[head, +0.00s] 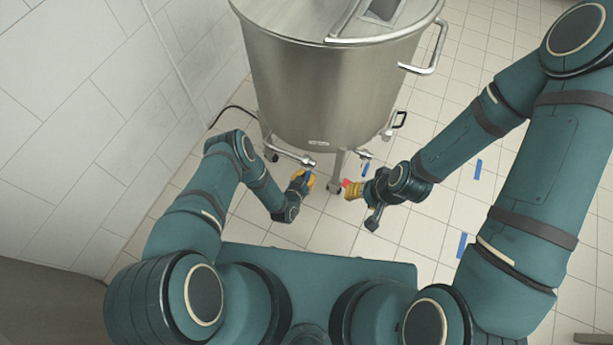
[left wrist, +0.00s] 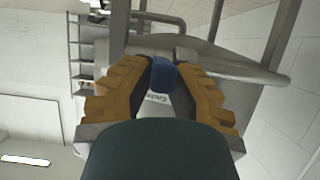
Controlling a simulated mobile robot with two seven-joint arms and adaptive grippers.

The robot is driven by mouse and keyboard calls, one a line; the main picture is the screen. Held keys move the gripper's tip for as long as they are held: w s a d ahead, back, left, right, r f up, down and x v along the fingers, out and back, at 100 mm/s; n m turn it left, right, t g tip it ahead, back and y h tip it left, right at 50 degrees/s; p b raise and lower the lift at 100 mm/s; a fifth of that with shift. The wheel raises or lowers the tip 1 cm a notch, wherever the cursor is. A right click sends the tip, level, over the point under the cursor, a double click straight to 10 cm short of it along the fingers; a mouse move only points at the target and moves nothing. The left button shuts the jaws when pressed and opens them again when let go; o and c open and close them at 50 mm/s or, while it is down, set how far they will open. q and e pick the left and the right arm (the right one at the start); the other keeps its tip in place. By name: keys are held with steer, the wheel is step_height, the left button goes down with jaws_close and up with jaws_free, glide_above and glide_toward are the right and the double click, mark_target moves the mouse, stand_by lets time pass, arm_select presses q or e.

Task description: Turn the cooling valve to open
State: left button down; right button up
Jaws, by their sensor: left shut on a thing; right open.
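The cooling valve has a blue handle (left wrist: 162,76), seen between my left gripper's fingers in the left wrist view. A label partly reading "Cooli" (left wrist: 157,98) shows just behind it. My left gripper (left wrist: 165,72) has orange ribbed fingers and is shut on the blue handle. In the head view my left gripper (head: 305,178) is at the pipe (head: 297,157) low on the left front of the steel tank (head: 330,90).
The tank stands on legs with casters (head: 334,185). A side handle (head: 430,55) sticks out at its right. A white tiled wall (head: 90,110) is close on the left. Blue tape marks (head: 478,169) lie on the tiled floor, which is mostly clear at right.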

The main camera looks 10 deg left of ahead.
mark_target(308, 174)
arm_select(q)
steer(key=shift+w+d+r+g+y+p, duration=0.1)
steer(key=shift+w+r+g+y+p, duration=0.15)
steer(key=shift+r+g+p, duration=0.4)
steer(key=shift+w+r+g+y+p, duration=0.15)
steer(key=shift+r+g+y+p, duration=0.2)
steer(key=shift+g, duration=0.4)
steer(key=shift+w+d+r+g, duration=0.2)
steer(key=shift+r+g, duration=0.25)
steer(key=shift+g, duration=0.45)
steer(key=shift+w+r+g+y, duration=0.35)
steer(key=shift+g+y, duration=0.15)
steer(key=shift+g, duration=0.5)
steer(key=c, duration=0.9)
jaws_free()
steer(key=shift+s, duration=0.1)
steer(key=v, duration=1.2)
